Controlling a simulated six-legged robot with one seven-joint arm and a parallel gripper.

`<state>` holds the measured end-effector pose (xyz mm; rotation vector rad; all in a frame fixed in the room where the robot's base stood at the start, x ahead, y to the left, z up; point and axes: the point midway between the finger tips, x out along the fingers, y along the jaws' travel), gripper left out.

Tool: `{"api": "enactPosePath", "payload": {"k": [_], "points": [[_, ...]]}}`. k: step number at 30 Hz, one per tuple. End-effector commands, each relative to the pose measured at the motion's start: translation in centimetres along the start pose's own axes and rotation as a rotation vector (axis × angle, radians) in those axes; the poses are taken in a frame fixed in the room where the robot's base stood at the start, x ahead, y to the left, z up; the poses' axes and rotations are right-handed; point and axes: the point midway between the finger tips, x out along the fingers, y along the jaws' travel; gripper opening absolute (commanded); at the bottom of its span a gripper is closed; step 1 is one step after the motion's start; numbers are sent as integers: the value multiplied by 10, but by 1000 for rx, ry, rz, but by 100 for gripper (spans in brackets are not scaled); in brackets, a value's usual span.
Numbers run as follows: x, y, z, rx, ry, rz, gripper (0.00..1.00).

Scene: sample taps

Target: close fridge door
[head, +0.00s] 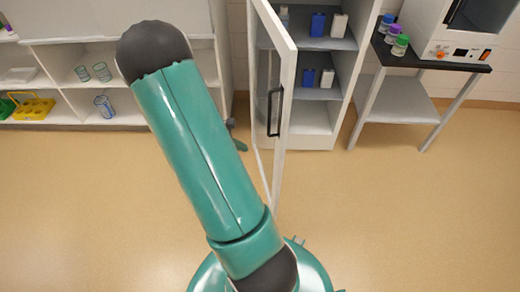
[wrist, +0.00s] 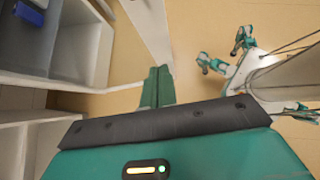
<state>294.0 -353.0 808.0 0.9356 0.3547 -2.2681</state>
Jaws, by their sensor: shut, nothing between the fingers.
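The fridge (head: 310,141) stands open at the top centre of the head view. Its white door (head: 285,95) is swung out toward me, with a dark vertical handle (head: 274,110) on it. In the wrist view, a white panel that looks like the door (wrist: 147,22) runs down from the top edge. My gripper (wrist: 158,70) shows there with its green fingers together and empty, their tips close to the panel's lower end; I cannot tell whether they touch. In the head view my arm hides most of the gripper, left of the door.
Blue and white containers (head: 318,24) stand on the fridge shelves. A white shelf unit (head: 130,116) with glassware is left of the fridge. A dark-topped side table (head: 425,63) with an instrument (head: 460,45) is to its right. The floor (head: 400,210) in front is clear.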

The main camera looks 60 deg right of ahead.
Motion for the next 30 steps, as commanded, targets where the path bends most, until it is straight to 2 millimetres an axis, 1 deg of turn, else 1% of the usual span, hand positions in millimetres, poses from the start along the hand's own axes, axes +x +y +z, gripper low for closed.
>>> {"api": "enactPosePath", "payload": {"k": [5,15,17,18,22,25,30], "points": [[23,-1,0,-1,-1,-3,0],[90,-1,-1,-1,0,-3,0],[100,-1,1,0,1,-1,0],[104,0,8,3,1,0,0],[116,0,20,2,2,1,0],[121,0,25,1,2,3,0],[123,0,28,0,2,4,0]]}}
